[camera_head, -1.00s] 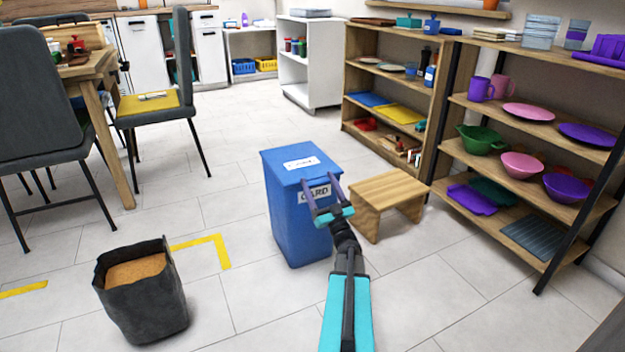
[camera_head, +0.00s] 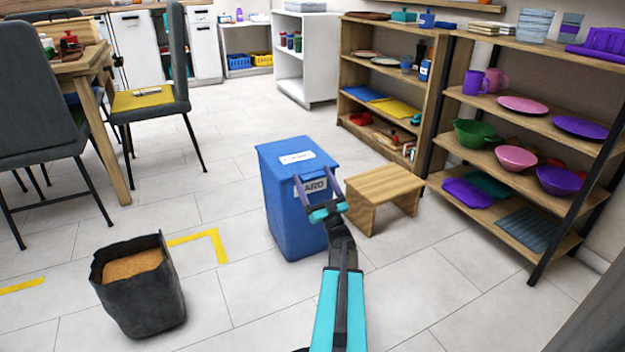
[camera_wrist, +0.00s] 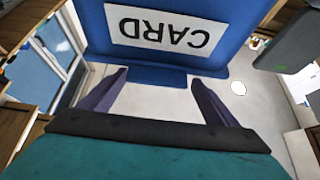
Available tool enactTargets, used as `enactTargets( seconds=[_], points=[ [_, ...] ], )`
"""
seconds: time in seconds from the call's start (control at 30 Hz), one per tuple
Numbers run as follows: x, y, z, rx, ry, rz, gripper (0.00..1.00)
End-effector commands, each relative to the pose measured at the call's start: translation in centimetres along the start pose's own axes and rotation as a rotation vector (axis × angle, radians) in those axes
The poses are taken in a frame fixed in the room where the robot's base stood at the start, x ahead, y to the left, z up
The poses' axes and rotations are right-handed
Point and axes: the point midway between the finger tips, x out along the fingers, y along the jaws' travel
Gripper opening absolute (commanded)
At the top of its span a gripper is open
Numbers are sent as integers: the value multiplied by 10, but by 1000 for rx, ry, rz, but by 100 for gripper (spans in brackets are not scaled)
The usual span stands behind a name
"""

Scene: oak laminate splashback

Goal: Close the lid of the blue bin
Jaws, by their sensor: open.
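The blue bin (camera_head: 287,215) stands upright on the tiled floor in the middle of the head view. Its blue lid (camera_head: 296,157), with a white label on top, lies flat over the bin's top and looks closed. My gripper (camera_head: 316,181) is open and empty in front of the bin's front face, near its upper right edge. In the wrist view, the open fingers (camera_wrist: 155,88) point at the blue front (camera_wrist: 240,60) with the white CARD label (camera_wrist: 168,32), which appears upside down. I cannot tell whether the fingers touch the bin.
A wooden stool (camera_head: 380,188) stands close to the bin's right. A dark fabric planter (camera_head: 143,300) stands at the front left. Wooden shelves (camera_head: 515,175) with dishes line the right side. A chair (camera_head: 150,90) and table (camera_head: 95,75) stand at the left. Floor behind the bin is clear.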

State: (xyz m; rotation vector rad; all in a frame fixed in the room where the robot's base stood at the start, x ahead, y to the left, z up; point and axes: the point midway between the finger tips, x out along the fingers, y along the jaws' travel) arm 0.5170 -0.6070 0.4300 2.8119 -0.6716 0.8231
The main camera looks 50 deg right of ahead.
Motion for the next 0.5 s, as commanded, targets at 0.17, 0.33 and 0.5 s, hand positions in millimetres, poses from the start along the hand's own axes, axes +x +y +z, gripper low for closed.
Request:
enactTargets(
  seconds=[0.17,0.33,0.5],
  points=[
    [-6,4,10,0,-25,10,89],
    [-15,4,9,0,-24,11,89],
    [-29,3,4,-1,-17,10,89]
  ],
)
